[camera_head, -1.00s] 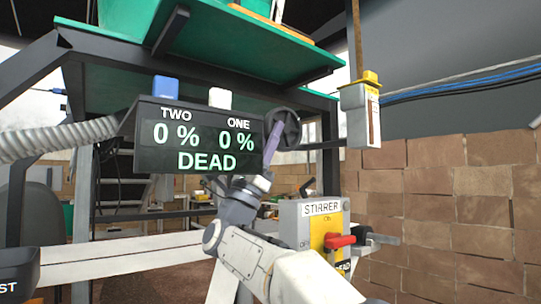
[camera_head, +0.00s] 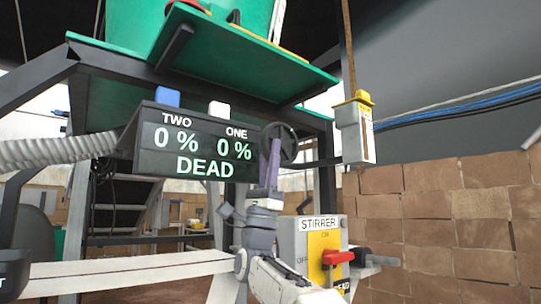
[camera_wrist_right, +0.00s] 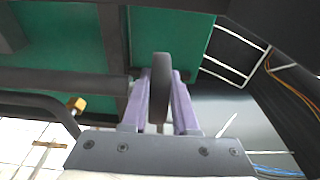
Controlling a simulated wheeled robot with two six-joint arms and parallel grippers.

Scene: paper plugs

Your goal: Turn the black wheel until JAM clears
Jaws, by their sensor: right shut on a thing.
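The black wheel (camera_head: 288,143) is at the right end of the dark display box. My right gripper (camera_head: 270,146) reaches up from below, its purple fingers on the wheel's left part. In the right wrist view, the wheel (camera_wrist_right: 161,85) stands edge-on between the two purple fingers, and the gripper is shut on its rim. The display (camera_head: 195,145) reads TWO 0 %, ONE 0 % and DEAD in green; the word JAM does not show. My left gripper is not in view.
A STIRRER switch box (camera_head: 310,240) with a red handle (camera_head: 338,257) stands close to the right of my right forearm. A ribbed grey hose (camera_head: 60,152) runs to the display from the left. A yellow-topped box (camera_head: 350,135) hangs at right before a brick wall (camera_head: 450,215).

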